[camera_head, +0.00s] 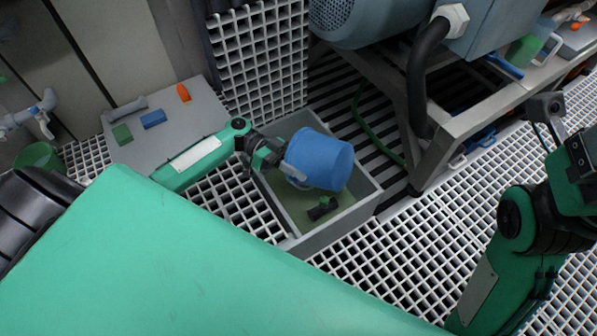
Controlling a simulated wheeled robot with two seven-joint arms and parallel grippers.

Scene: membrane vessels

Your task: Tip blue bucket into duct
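The blue bucket (322,160) is tilted in the air over the open grey duct box (345,222). My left gripper (291,172) is at the bucket's left side and appears shut on its edge; the bucket hides part of the fingers. The bucket's inside does not show, so I cannot tell what it holds. The duct has a greenish floor, and a small dark object with a green part (322,208) lies in it. My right gripper (546,107) is at the upper right, far from the bucket; its fingers are too unclear to judge.
A grey plate (165,118) at the left carries small green, blue and orange pieces. A motor on a metal frame (470,130) stands behind and right of the duct, with a black hose (418,85) hanging down. White grating (400,245) covers the floor. A green bucket (40,157) stands far left.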

